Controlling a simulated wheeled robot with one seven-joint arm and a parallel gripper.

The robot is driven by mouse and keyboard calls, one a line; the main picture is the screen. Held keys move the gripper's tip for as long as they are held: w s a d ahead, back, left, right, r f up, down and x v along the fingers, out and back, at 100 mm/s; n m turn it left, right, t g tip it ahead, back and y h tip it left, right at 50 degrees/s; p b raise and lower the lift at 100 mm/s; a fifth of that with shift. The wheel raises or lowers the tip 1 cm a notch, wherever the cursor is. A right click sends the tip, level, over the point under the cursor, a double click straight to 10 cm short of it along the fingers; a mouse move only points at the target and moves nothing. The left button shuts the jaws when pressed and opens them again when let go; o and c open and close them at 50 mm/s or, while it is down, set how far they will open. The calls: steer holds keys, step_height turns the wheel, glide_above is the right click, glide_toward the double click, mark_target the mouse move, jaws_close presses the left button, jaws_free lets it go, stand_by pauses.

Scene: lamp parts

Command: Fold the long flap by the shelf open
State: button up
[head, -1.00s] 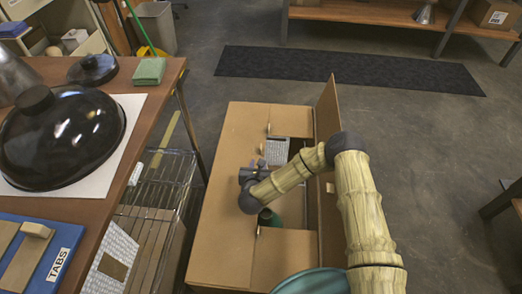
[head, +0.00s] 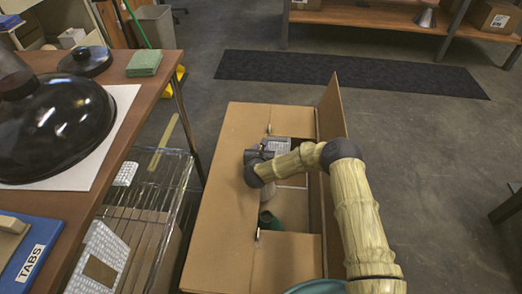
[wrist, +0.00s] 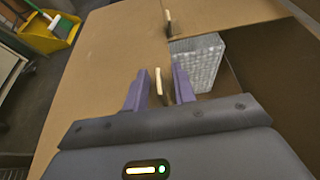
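The cardboard box stands on the floor beside the wire shelf (head: 150,200). Its long flap by the shelf (head: 222,200) lies flat and closed over the left half of the box. My gripper (head: 256,157) is at that flap's inner edge. In the wrist view my gripper (wrist: 160,88) has its two purple fingers apart, one on each side of a pale upright tab (wrist: 159,84), with small gaps showing. The opposite long flap (head: 333,135) stands upright. The short flaps at the far end (head: 292,121) and near end (head: 287,260) lie flat.
Inside the box are a grey-white textured block (wrist: 197,62) and a green object (head: 268,219). A brown table (head: 150,85) with a black dome (head: 55,130) is at the left. Open floor lies to the right.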

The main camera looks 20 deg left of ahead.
steer(key=shift+c, duration=0.5)
jaws_close()
stand_by(0.8)
